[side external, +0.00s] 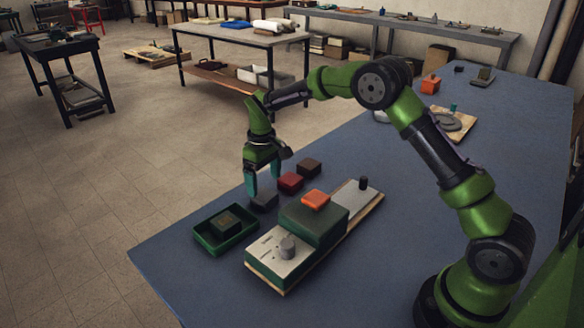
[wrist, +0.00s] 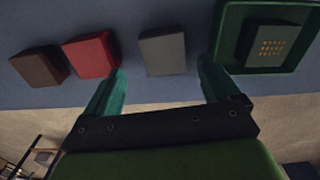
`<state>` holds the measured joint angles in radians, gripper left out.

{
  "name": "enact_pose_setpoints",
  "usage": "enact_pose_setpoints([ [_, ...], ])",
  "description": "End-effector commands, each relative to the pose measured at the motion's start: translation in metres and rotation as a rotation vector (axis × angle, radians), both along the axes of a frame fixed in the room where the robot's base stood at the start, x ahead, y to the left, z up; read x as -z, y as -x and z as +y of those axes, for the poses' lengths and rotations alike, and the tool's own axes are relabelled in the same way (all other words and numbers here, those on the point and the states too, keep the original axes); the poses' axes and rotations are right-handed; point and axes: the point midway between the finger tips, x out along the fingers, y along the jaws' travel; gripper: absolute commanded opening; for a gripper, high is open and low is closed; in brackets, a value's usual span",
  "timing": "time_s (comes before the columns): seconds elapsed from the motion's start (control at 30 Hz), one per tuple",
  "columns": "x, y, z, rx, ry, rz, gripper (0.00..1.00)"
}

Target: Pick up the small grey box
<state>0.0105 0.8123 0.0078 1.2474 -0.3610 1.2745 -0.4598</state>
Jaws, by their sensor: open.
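The small grey box (side external: 264,201) lies on the blue tabletop, between the green tray and the red box. It also shows in the wrist view (wrist: 163,52), ahead of the gap between my fingertips. My gripper (side external: 263,187) is open and points down, just above or beside the grey box. In the wrist view my gripper's two teal fingers (wrist: 160,75) are spread and nothing is between them. The side view does not show clearly whether a finger touches the box.
A red box (side external: 290,182) and a brown box (side external: 309,168) sit in line beyond the grey box. A green tray (side external: 209,241) holding a dark box stands on the other side. A board with a large green block (side external: 303,229) and an orange piece (side external: 316,200) is close by.

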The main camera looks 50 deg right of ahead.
Motion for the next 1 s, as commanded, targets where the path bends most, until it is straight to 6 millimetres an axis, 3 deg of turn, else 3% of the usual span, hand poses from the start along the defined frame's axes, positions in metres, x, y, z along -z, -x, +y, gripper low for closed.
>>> enact_pose_setpoints([
  [0.4, 0.049, 0.003, 0.006, 0.001, -0.001, 0.002, 0.89],
  [0.7, 0.054, 0.003, 0.005, 0.0, 0.0, -0.001, 0.89],
  [0.77, 0.054, 0.003, 0.005, 0.0, 0.0, -0.001, 0.83],
  [1.0, 0.054, 0.003, 0.005, 0.0, 0.0, -0.001, 0.46],
])
